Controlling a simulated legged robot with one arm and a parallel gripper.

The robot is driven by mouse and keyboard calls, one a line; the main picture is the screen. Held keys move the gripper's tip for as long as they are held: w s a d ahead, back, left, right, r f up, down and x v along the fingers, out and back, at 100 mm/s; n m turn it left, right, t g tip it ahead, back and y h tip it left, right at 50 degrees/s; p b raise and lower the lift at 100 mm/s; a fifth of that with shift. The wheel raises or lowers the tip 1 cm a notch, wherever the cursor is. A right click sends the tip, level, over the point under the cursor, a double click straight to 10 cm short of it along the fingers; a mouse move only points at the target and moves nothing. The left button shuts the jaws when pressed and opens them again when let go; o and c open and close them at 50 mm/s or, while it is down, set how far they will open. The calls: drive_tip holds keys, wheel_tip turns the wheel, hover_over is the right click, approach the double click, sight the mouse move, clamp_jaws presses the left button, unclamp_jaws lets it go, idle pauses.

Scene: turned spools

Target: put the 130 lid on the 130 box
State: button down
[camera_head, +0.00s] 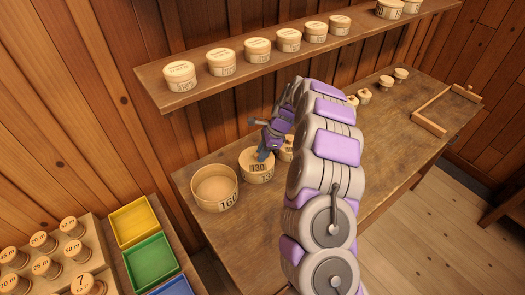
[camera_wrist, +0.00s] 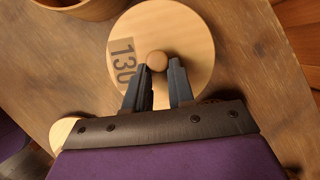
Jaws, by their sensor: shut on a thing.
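The 130 lid (camera_head: 258,167) is a round pale wooden disc with a printed 130 label and a small knob. It is over the 130 box (camera_head: 266,180), a round wooden box whose front label partly shows below it. The lid looks level and covers the box opening; I cannot tell whether a small gap is left. My gripper (camera_head: 264,152) comes down from above and is shut on the lid's knob. In the wrist view the lid (camera_wrist: 190,45) fills the upper middle, with the knob between my fingertips (camera_wrist: 158,66); the box is hidden under it.
An open box marked 160 (camera_head: 214,188) stands close to the left. Smaller boxes stand to the right, partly behind my arm. A shelf (camera_head: 300,47) with several lidded boxes runs above the bench. Coloured trays (camera_head: 150,262) and labelled spools are at lower left.

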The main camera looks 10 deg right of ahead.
drive_tip(key=c, duration=0.9)
unclamp_jaws()
drive_tip(key=shift+o, duration=0.5)
drive_tip(key=o, duration=0.3)
drive_tip(key=shift+r+p, duration=0.8)
drive_tip(key=shift+p, duration=0.1)
drive_tip(key=shift+r+p, duration=2.75)
drive_tip(key=shift+r, duration=0.7)
